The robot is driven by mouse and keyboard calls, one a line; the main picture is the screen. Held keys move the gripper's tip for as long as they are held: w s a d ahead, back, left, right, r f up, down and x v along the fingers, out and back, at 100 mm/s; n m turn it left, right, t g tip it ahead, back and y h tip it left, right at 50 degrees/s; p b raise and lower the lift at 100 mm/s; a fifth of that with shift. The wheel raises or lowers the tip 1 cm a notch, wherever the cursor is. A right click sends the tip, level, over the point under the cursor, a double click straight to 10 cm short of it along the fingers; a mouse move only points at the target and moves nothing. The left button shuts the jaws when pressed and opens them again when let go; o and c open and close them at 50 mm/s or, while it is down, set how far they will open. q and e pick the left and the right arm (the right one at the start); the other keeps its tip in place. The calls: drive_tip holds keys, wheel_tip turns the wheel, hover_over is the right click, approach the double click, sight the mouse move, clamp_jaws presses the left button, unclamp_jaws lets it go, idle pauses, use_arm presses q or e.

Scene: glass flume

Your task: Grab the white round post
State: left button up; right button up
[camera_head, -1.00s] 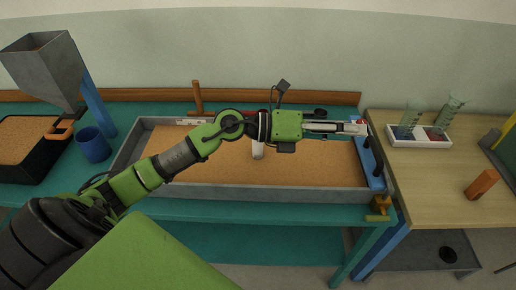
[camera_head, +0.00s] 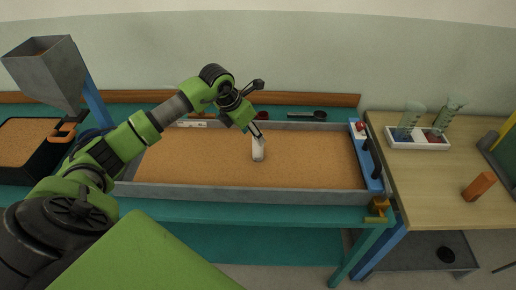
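The white round post (camera_head: 258,150) stands in the orange-brown sand of the grey-walled flume tray (camera_head: 250,190), near its back middle. My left gripper (camera_head: 257,130) comes in from the upper left and points down and right, its fingertips just above and behind the post's top. The fingers are small and partly hidden, so I cannot tell whether they are open or touch the post. My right gripper is out of view.
A dark ladle (camera_head: 308,114) lies behind the tray. A blue end piece (camera_head: 368,160) with black knobs closes its right end. A hopper (camera_head: 45,75) stands at left. The wooden table (camera_head: 440,180) holds beakers and an orange block (camera_head: 479,186). Sand right of the post is clear.

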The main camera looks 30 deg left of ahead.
sight(258, 151)
use_arm(q)
drive_tip(key=p+x, duration=0.1)
drive_tip(key=x, duration=0.1)
drive_tip(key=shift+d+f, duration=0.15)
drive_tip(key=shift+f, duration=0.25)
drive_tip(key=p+x, duration=0.1)
drive_tip(key=x, duration=0.3)
drive_tip(key=shift+f+p, duration=0.15)
drive_tip(key=shift+p, duration=0.2)
drive_tip(key=shift+w, duration=0.1)
clamp_jaws()
